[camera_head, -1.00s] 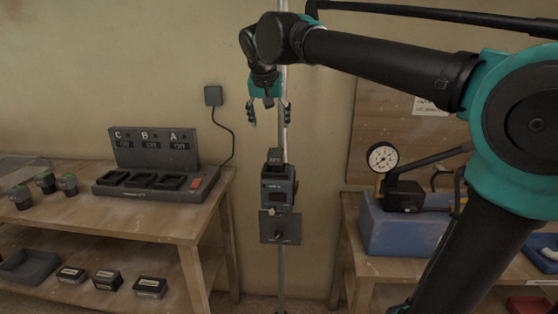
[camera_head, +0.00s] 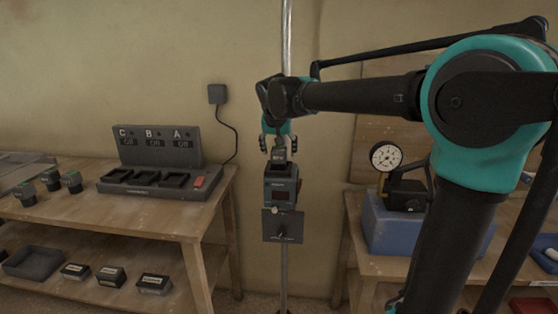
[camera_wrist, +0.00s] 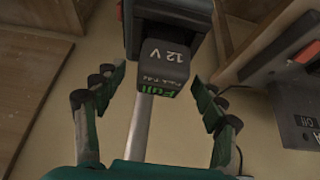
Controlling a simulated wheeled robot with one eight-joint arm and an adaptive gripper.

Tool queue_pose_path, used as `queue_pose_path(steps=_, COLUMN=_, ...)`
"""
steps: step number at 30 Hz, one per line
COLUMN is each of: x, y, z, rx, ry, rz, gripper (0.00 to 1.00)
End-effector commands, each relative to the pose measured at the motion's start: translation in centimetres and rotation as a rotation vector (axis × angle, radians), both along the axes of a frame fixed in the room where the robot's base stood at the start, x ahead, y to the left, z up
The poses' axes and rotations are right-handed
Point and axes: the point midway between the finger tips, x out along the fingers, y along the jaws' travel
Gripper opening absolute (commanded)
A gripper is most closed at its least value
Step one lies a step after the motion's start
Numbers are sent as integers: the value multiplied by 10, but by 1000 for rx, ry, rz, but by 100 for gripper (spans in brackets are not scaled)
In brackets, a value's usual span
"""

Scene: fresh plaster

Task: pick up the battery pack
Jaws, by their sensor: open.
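The battery pack (camera_head: 279,157) is a dark block seated upright in the top of a tool-like device (camera_head: 281,188) on the vertical pole. My gripper (camera_head: 279,148) is open just above the pack, pointing down. In the wrist view my gripper (camera_wrist: 160,92) has its fingers on either side of the pack's end, with clear gaps and no contact visible. The pack's lower part is hidden inside the device.
A charger (camera_head: 160,184) with bays marked C, B and A stands on the left wooden table (camera_head: 130,214). A gauge (camera_head: 386,156) and a blue block (camera_head: 395,230) are at right.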

Motion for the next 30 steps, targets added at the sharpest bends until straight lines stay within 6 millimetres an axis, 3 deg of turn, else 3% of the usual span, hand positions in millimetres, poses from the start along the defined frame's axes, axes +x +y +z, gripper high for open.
queue_pose_path(steps=4, x=6, y=0, z=-11, rx=0, ry=0, rz=1, gripper=71)
queue_pose_path(steps=11, x=7, y=0, z=-12, rx=0, ry=0, rz=1, gripper=71)
queue_pose_path(steps=27, x=7, y=0, z=-12, rx=0, ry=0, rz=1, gripper=6)
queue_pose_path(steps=30, x=7, y=0, z=-11, rx=0, ry=-1, rz=1, gripper=5)
